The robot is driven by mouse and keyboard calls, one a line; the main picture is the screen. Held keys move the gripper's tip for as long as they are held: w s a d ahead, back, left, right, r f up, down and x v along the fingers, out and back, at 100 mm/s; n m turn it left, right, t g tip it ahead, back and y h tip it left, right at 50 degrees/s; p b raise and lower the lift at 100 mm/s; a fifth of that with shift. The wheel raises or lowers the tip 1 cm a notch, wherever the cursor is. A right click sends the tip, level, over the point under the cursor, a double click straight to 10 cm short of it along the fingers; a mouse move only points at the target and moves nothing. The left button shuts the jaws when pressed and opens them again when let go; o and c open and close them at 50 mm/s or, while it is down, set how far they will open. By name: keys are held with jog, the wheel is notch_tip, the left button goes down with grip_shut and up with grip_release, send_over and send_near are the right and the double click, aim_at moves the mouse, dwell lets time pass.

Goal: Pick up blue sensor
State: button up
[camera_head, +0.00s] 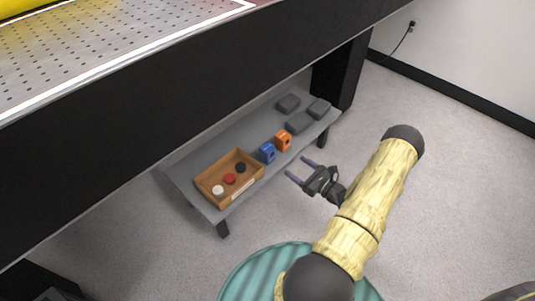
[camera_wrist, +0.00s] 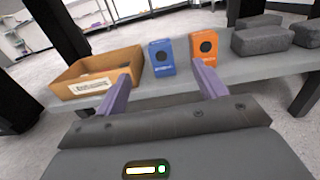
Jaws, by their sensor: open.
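The blue sensor (camera_head: 267,153) is a small upright box on the low grey shelf, between the wooden tray and an orange sensor (camera_head: 283,141). In the wrist view the blue sensor (camera_wrist: 161,58) shows a dark round spot on its front and stands ahead of my gripper, between the two purple fingers in the picture. My gripper (camera_head: 298,168) is open and empty, in front of the shelf's edge and apart from the sensor. It also shows in the wrist view (camera_wrist: 160,92). The orange sensor stands close to the right of the blue one.
A wooden tray (camera_head: 207,196) holding white, red and black round pieces sits left of the blue sensor. Several grey blocks (camera_wrist: 261,40) lie at the shelf's right end. The shelf (camera_head: 190,188) is under a large dark-sided table (camera_head: 150,100), which overhangs it. Open floor lies right.

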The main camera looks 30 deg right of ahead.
aim_at(273, 151)
jog(key=shift+d+f, duration=0.1)
jog(key=shift+d, duration=0.05)
jog(key=b+x, duration=0.6)
jog(key=x, duration=0.5)
jog(key=shift+w+f, duration=0.15)
jog(key=shift+f, duration=0.05)
jog(key=shift+w+r, duration=0.2)
jog(key=shift+w, duration=0.2)
